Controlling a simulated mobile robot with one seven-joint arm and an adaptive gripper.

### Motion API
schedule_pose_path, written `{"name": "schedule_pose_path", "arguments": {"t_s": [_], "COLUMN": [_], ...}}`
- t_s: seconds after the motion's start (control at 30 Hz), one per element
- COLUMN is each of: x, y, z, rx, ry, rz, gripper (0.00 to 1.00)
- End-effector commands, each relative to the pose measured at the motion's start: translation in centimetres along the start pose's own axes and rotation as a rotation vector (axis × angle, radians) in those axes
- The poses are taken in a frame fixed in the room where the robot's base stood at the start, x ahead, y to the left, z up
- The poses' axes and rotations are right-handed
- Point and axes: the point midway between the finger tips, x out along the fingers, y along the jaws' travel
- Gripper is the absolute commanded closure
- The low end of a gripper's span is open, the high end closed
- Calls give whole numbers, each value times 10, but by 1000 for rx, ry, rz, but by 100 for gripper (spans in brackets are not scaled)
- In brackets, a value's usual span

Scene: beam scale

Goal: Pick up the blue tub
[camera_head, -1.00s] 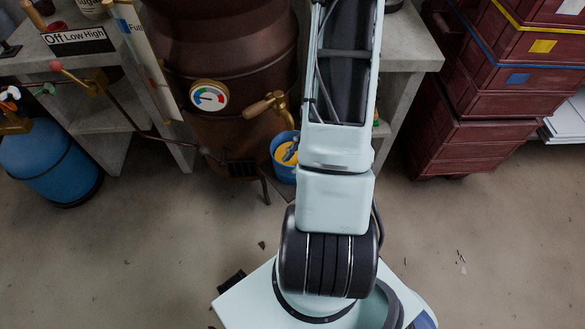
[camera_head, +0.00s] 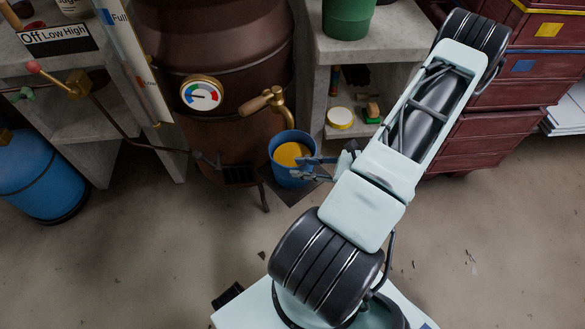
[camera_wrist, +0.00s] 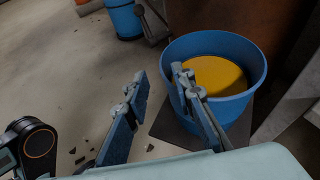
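The blue tub (camera_head: 278,172) stands upright below the tap of the brown vessel, with yellow-orange contents (camera_head: 290,153). In the wrist view, the tub (camera_wrist: 236,110) is at upper right on a dark plate. My gripper (camera_head: 296,167) is at the tub's right side in the head view. It is open in the wrist view (camera_wrist: 158,74), with a gap between its fingers. The left finger is clear of the tub; the right finger overlaps the tub's near-left rim. I cannot tell whether that finger touches the tub or reaches inside it.
The brown vessel (camera_head: 215,50) with a gauge and tap (camera_head: 265,100) stands close behind the tub. A grey shelf unit (camera_head: 350,52) is to the right, with a green container (camera_head: 347,18) on top. The foreground floor is open.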

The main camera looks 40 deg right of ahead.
Motion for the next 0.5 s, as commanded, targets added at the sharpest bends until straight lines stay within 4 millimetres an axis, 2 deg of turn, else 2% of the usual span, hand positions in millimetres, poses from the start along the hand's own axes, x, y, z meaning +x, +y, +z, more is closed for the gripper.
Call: {"name": "schedule_pose_path", "arguments": {"t_s": [0.03,0.27,0.5], "x": [7,26,61], "y": [1,1,-2], "z": [-2,-3,-6], "rx": [0,0,0], "ry": [0,1,2], "rz": [2,4,4], "gripper": [77,77,77]}}
